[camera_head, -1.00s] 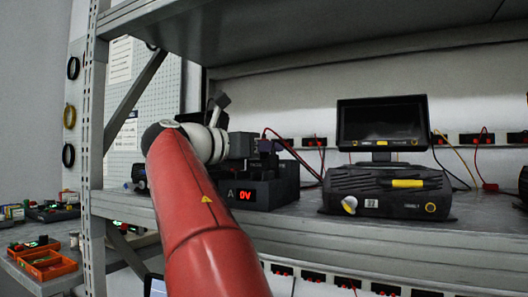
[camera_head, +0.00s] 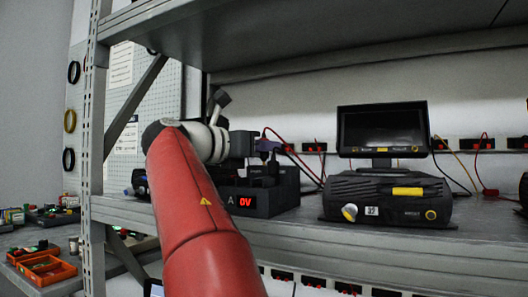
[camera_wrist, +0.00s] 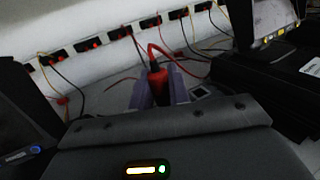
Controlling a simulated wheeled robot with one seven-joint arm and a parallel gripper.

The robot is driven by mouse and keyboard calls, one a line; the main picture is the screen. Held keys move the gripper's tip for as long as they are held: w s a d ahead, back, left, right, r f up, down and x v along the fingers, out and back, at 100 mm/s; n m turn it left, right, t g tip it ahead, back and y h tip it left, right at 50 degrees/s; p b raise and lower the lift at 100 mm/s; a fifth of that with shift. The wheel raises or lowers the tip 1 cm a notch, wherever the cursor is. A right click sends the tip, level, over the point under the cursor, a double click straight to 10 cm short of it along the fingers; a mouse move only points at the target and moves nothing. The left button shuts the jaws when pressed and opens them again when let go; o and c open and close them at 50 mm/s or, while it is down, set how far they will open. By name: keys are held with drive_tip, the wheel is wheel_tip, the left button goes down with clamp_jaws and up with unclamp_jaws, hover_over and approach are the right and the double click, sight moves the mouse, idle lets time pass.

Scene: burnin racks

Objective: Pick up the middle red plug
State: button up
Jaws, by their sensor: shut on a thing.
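My gripper (camera_wrist: 158,92) is shut on a red plug (camera_wrist: 158,76), which sits between its two purple fingers in the wrist view. The plug's top is dark, and a red cable rises from it and bends away to the right. In the head view my gripper (camera_head: 268,150) is above the black power unit with the red "0V" display (camera_head: 258,202). A red cable shows beside the gripper there. The plug itself is hidden or too small to make out in the head view, so I cannot tell whether it still touches a socket.
A black device (camera_head: 388,198) with a yellow handle and a monitor (camera_head: 382,128) stand to the right on the shelf (camera_head: 330,232). Wall sockets (camera_head: 484,142) with loose cables run behind. A metal upright (camera_head: 97,120) stands at the left, and an orange bin (camera_head: 45,270) is low left.

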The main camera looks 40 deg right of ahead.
wheel_tip(320, 180, up, 2)
drive_tip(key=shift+r, duration=0.15)
drive_tip(key=a, duration=1.8)
